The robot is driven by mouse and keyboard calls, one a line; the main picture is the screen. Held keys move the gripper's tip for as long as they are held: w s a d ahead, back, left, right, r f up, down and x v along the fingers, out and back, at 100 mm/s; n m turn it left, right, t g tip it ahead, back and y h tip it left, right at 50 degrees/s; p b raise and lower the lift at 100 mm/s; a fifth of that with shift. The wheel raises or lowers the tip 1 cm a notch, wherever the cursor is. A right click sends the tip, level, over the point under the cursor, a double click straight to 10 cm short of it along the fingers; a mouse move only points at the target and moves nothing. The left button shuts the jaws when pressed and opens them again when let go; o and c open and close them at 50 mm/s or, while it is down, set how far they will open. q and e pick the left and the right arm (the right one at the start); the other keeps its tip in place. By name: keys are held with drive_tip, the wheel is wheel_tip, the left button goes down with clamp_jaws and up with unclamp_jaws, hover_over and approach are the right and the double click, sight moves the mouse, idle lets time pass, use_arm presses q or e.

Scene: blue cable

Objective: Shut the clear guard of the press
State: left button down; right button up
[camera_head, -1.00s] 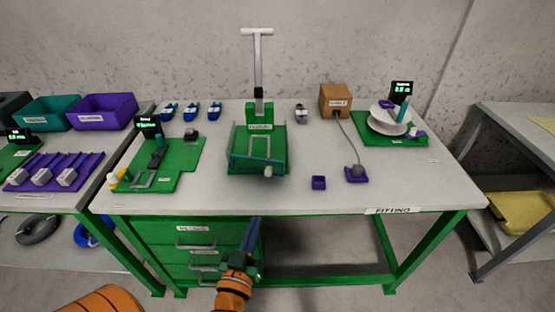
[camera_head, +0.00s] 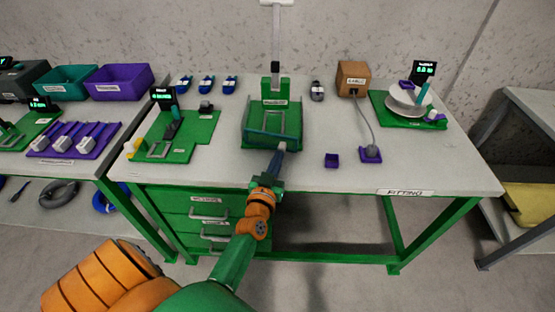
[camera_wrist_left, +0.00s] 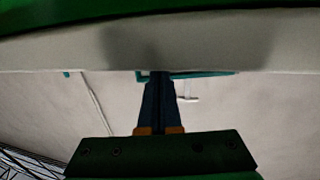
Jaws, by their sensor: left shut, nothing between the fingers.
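The green press (camera_head: 274,90) stands at the middle of the table, with a tall lever behind it. Its clear guard (camera_head: 258,140) is a teal-edged see-through panel low at the front of the press; how far it is swung is hard to tell. My left gripper (camera_head: 281,148) is shut and empty, its fingertips at the guard's front edge. I cannot tell whether they touch. In the left wrist view the shut fingers (camera_wrist_left: 160,78) overlap a teal edge of the guard (camera_wrist_left: 205,74). My fingers hide part of the guard's front. My right gripper is out of view.
On the fitting table (camera_head: 440,178), a green fixture (camera_head: 205,128) stands left of the press. The front right tabletop is clear.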

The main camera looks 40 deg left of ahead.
sight(287, 144)
use_arm(q)
drive_tip(key=w, duration=0.3)
drive_tip(key=shift+w, duration=0.2)
drive_tip(key=shift+r, duration=0.15)
drive_tip(key=shift+s, duration=0.1)
drive_tip(key=shift+d, duration=0.1)
